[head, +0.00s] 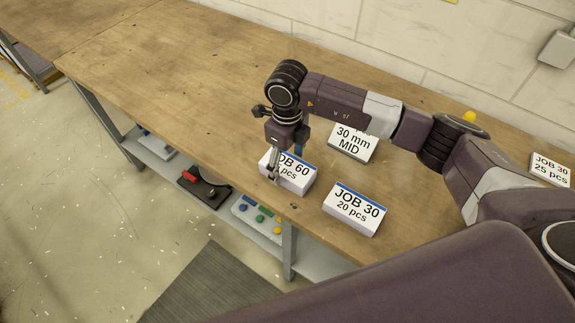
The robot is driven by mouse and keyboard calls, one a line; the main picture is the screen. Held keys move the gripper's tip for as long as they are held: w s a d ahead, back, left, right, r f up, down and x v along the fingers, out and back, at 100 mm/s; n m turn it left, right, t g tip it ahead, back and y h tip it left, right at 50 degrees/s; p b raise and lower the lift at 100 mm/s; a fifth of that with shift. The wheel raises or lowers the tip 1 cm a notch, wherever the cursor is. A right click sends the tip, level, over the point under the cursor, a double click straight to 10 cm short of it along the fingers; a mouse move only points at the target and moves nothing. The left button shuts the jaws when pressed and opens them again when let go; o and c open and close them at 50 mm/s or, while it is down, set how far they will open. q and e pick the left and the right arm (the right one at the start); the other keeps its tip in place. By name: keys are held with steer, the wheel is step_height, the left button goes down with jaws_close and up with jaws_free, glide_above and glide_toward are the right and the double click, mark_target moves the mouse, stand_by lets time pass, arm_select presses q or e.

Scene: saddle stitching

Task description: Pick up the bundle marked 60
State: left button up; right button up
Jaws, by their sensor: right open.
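The bundle marked JOB 60 (296,175) is a white block with a blue edge, lying near the front edge of the wooden table (190,85). My right gripper (272,170) points down at the bundle's left end and hides part of its label. Its jaws are open. I cannot tell whether the fingers touch the bundle or straddle it. My left gripper is not in view.
A block marked 30 mm MID (353,144) lies behind. Another JOB 30 bundle (551,170) is at the far right. The table's left part is clear.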

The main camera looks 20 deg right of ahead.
steer(key=shift+f, duration=0.7)
steer(key=c, duration=1.6)
steer(key=shift+r, duration=0.1)
